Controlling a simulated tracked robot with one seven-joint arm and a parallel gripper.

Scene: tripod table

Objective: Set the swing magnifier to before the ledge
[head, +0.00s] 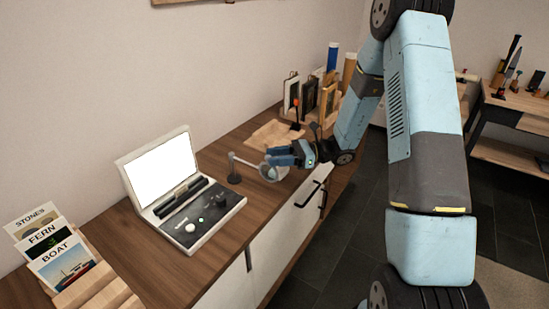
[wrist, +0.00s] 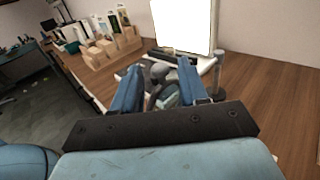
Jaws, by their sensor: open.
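The swing magnifier stands on the wooden cabinet top, to the right of the white light box. Its dark base and upright post (head: 234,168) carry a thin arm that reaches right to a round lens (head: 269,172). My gripper (head: 271,156) is at the lens end of the magnifier, with its blue fingers pointing left. In the wrist view the two fingers (wrist: 158,66) are apart, with a grey knob (wrist: 159,71) and part of the lens ring (wrist: 166,97) showing between them. Contact cannot be told. The post (wrist: 218,75) shows right of the fingers. I cannot single out the ledge.
The light box (head: 189,199) with a bright screen and dark control panel stands left of the magnifier. A wooden card rack (head: 98,285) holds STONES, FERN and BOAT cards at front left. Framed items (head: 308,98) stand behind my gripper. Bare cabinet top (head: 215,265) shows in front.

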